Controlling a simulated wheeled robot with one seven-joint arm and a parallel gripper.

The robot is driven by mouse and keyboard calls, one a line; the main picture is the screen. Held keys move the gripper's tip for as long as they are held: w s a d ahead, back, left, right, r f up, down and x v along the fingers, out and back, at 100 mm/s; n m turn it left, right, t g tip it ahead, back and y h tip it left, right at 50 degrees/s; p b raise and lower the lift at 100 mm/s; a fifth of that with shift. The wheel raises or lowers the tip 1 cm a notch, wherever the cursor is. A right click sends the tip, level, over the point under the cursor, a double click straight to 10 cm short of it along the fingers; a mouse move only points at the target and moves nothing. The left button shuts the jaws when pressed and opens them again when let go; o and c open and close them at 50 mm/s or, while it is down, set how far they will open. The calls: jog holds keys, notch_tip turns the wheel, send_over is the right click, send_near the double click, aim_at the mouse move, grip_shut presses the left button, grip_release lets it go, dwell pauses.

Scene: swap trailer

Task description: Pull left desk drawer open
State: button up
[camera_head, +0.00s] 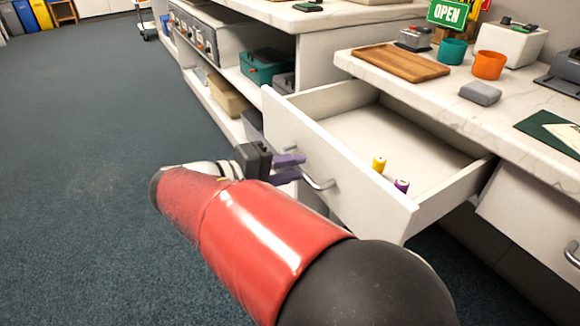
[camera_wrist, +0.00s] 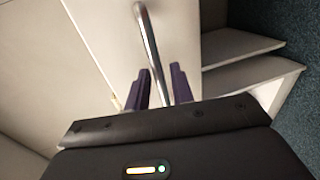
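The left desk drawer (camera_head: 345,185) is pulled well out from under the white countertop; its white front also fills part of the wrist view (camera_wrist: 100,50). Its curved metal handle (camera_head: 318,184) also shows in the wrist view (camera_wrist: 148,40). My gripper (camera_head: 296,168) is at the handle, in front of the drawer face. In the wrist view the two purple fingers (camera_wrist: 160,85) stand apart, one on each side of the handle bar, with gaps visible. A yellow spool (camera_head: 379,164) and a purple spool (camera_head: 402,186) stand in the drawer.
Another drawer front (camera_head: 530,215) is at the right, closed or nearly so. The countertop (camera_head: 440,95) holds a wooden board (camera_head: 400,63), an orange cup (camera_head: 489,65) and a grey block (camera_head: 480,93). Open shelves with a teal case (camera_head: 268,66) stand behind. Carpet at left is clear.

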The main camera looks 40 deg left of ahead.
jog(key=shift+o, duration=0.5)
jog(key=v, duration=0.7)
jog(key=shift+s+p, duration=0.4)
jog(key=shift+a, duration=0.15)
